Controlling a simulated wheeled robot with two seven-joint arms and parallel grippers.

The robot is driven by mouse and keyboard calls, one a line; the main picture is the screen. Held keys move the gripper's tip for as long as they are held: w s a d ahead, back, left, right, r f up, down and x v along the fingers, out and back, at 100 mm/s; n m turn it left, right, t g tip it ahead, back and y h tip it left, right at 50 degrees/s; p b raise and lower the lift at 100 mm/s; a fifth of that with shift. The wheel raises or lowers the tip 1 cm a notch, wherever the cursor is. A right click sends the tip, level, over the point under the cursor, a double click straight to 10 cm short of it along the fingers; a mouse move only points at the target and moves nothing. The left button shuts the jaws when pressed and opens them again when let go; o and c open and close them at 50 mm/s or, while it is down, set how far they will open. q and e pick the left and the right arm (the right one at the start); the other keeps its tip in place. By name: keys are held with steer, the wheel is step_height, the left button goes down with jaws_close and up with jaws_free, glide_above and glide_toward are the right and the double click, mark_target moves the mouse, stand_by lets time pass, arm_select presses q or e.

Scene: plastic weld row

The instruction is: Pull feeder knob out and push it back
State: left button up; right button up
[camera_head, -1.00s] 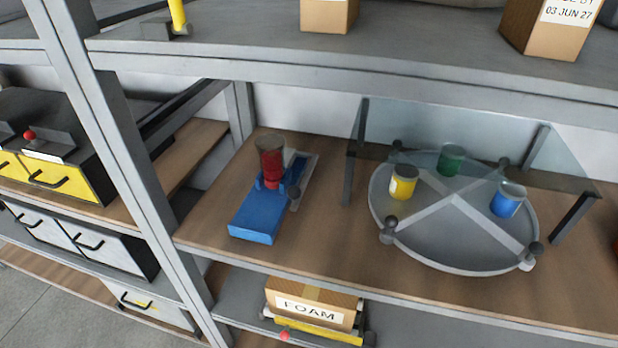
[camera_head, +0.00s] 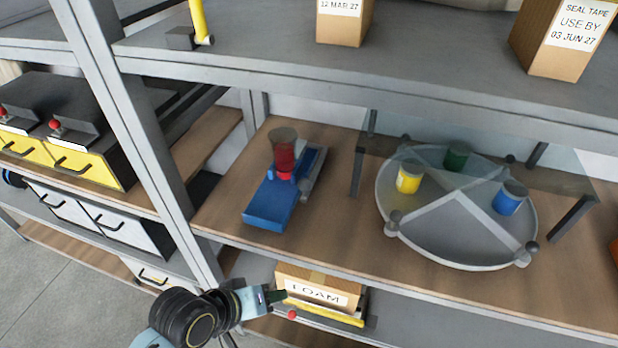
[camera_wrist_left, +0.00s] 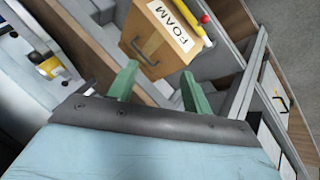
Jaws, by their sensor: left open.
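The feeder (camera_head: 268,212) is a blue block with a clear and red cylinder (camera_head: 284,153) standing on it. It sits on the wooden middle shelf, left of the turntable. A small dark knob-like part shows at its right side, hard to make out. My left gripper (camera_head: 275,296) is in front of and below that shelf, near the foam box and apart from the feeder. In the left wrist view its green fingers (camera_wrist_left: 160,84) are spread and empty. My right gripper is in neither view.
A round grey turntable (camera_head: 455,235) with yellow, green and blue cups stands under a clear cover. The FOAM box (camera_head: 318,288) sits on the lower shelf. A grey upright post (camera_head: 140,150) stands left of the feeder. The upper shelf (camera_head: 380,85) overhangs it.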

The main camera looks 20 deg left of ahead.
arm_select(q)
steer(key=w+r+n+t, duration=0.2)
steer(key=w+n+t, duration=0.1)
steer(key=n, duration=0.5)
steer(key=w+r+n+t, duration=0.3)
steer(key=w+n, duration=0.2)
steer(key=n, duration=0.3)
steer(key=w+r+n+t+h, duration=0.1)
steer(key=w+n+t, duration=0.3)
steer(key=n, duration=0.4)
steer(key=shift+w+a+r, duration=0.25)
steer(key=shift+w+r, duration=0.15)
steer(key=shift+r, duration=0.25)
steer(key=shift+w+a+r+n+t+y, duration=0.15)
steer(key=shift+w+a+n+t+y, duration=0.2)
steer(key=shift+n, duration=0.65)
steer(key=x, duration=1.3)
